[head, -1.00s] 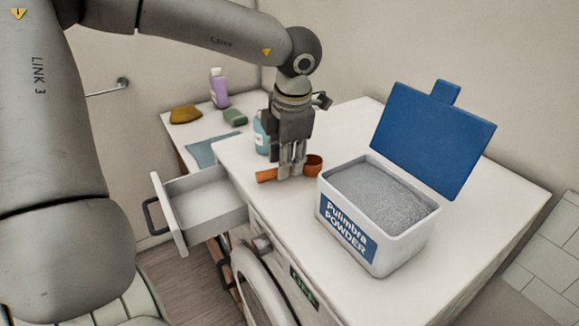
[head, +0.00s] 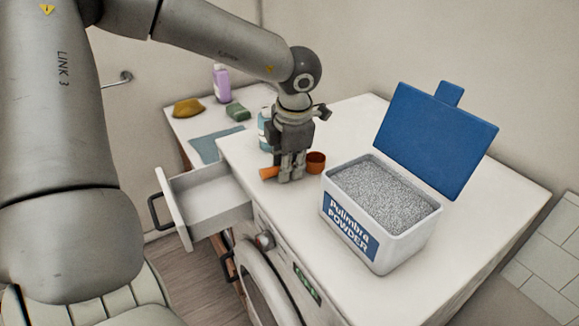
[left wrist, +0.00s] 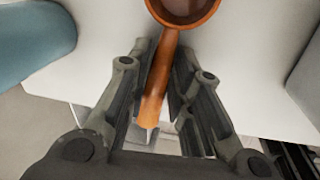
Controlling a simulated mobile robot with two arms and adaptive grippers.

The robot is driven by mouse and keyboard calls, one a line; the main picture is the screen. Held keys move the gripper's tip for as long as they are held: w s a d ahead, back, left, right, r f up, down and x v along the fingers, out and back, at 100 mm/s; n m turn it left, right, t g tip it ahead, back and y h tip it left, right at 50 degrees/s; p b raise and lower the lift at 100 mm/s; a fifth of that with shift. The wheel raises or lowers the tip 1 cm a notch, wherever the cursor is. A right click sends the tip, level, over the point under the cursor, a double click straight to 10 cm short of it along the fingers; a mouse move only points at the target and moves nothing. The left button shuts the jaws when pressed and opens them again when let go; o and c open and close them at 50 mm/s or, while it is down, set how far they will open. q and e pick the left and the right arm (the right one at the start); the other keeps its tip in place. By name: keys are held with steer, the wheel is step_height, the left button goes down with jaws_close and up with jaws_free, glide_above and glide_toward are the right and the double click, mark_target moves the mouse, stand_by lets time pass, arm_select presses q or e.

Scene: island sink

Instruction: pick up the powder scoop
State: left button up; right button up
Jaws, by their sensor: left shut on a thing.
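The powder scoop is orange, with a round cup (head: 316,161) and a straight handle (head: 268,173). It is at the left part of the white machine top, left of the powder box. My left gripper (head: 290,178) points down over the scoop and is shut on its handle, hiding the middle of it. In the left wrist view the handle (left wrist: 158,85) runs between the two fingers, with the cup (left wrist: 184,8) beyond them at the top edge. I cannot tell whether the scoop touches the surface. My right gripper is not in view.
An open box of grey powder (head: 345,233) with a raised blue lid (head: 436,140) stands right of the scoop. A blue bottle (head: 264,130) is close behind my gripper. An open drawer (head: 208,204) juts out at left. The top's right side is clear.

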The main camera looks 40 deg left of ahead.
arm_select(q)
steer(key=shift+r, duration=0.15)
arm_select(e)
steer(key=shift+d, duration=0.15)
arm_select(q)
steer(key=shift+w+r, duration=0.1)
steer(key=shift+r, duration=0.15)
step_height(320, 180, up, 2)
steer(key=shift+r+b, duration=0.1)
steer(key=shift+b, duration=0.35)
steer(key=s+d+r+b, duration=0.5)
steer(key=s+d+r, duration=0.2)
steer(key=s+r, duration=0.3)
steer(key=shift+s+b, duration=0.35)
steer(key=shift+s, duration=0.85)
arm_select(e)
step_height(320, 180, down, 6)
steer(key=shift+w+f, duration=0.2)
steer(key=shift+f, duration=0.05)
arm_select(q)
jaws_close()
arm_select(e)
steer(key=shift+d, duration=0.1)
